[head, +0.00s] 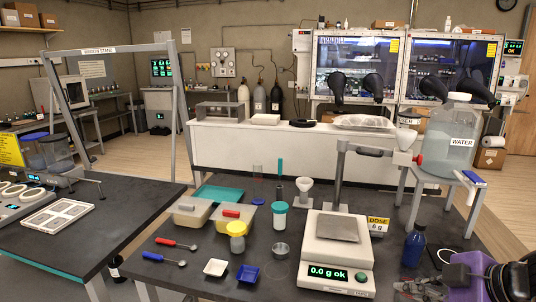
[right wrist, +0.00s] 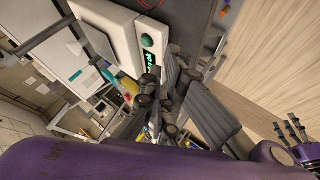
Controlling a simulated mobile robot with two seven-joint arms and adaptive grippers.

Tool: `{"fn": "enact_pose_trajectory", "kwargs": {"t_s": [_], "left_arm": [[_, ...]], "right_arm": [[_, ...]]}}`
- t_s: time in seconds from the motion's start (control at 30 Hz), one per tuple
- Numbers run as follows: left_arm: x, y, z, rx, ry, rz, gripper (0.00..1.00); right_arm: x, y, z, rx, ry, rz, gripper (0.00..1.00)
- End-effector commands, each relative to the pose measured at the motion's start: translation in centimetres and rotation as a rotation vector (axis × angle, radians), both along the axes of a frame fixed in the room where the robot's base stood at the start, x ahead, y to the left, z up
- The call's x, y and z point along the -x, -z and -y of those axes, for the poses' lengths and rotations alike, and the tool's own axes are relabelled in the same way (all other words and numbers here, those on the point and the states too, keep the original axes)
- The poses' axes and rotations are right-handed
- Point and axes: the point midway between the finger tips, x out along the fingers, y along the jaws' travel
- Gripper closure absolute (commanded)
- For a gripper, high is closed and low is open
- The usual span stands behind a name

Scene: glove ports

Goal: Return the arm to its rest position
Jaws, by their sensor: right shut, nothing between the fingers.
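Dark finger-like parts by a purple link (right wrist: 298,140) show at that view's right edge, perhaps my left gripper. Their opening cannot be made out. The left arm does not show in the head view.
A white balance (head: 338,228) reading 0.0 g stands left of the right gripper. A blue bottle (head: 413,249) and a dose sign (head: 378,226) are close behind it. A water jug (head: 449,140) sits on a stand. Tubs, jars and scoops (head: 177,244) are further left.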

Motion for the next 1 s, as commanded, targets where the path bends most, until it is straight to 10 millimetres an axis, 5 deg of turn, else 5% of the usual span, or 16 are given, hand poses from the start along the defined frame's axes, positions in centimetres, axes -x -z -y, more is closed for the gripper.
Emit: {"fn": "enact_pose_trajectory", "kwargs": {"t_s": [0.47, 0.77, 1.0], "left_arm": [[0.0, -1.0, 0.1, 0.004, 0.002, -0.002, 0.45], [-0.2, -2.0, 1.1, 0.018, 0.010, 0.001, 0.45], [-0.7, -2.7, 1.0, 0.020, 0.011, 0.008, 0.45]], "right_arm": [[4.2, 11.5, -2.8, -0.258, 0.105, -0.040, 1.00], [10.7, 20.9, -4.8, -0.436, 0.348, -0.065, 1.00], [17.7, 27.5, -6.6, -0.518, 0.618, -0.103, 1.00]]}}
